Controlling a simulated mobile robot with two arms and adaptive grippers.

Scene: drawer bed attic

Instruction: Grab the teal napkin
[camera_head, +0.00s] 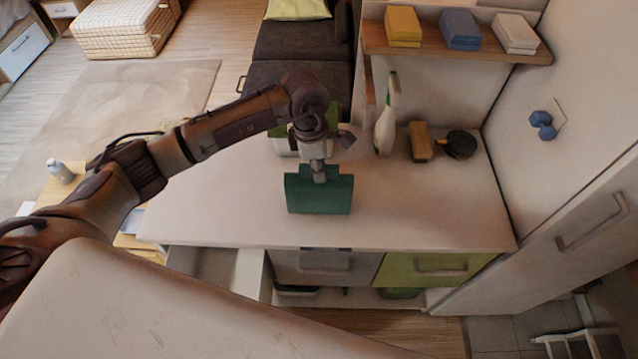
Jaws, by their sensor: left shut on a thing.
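The teal napkin (320,197) is a dark teal folded piece over the white countertop (420,205), near its middle. My left gripper (319,176) comes down from above and is shut on the napkin's top edge. The gripper hides a small part of that edge. I cannot tell whether the napkin's lower edge touches the countertop. My right gripper is not in view.
A white spray bottle (386,125), a wooden block (420,142) and a dark round object (458,144) stand at the countertop's back. A shelf (470,47) above holds yellow, blue and white stacks. An open drawer (249,272) juts out at front left. The countertop's right side is clear.

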